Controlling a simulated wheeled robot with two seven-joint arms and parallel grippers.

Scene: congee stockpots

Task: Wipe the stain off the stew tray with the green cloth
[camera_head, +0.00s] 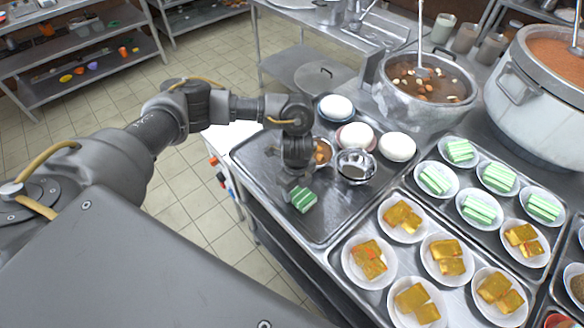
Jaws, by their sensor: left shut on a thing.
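My left gripper (297,187) reaches down over the left part of a metal tray (335,212). It is shut on the green cloth (304,200), which shows pale stripes and sits just below the fingers, at or close to the tray surface. I cannot tell whether the cloth touches the tray. No stain shows clearly on the tray; the gripper and cloth hide part of it. My right gripper is not in view.
White rounded items (397,147), a shiny metal bowl (356,165) and a partly hidden brown-filled bowl (323,153) stand on the tray's far side. Plates of golden pieces (369,262) and green striped pieces (479,209) crowd the right. A stockpot (415,110) stands behind.

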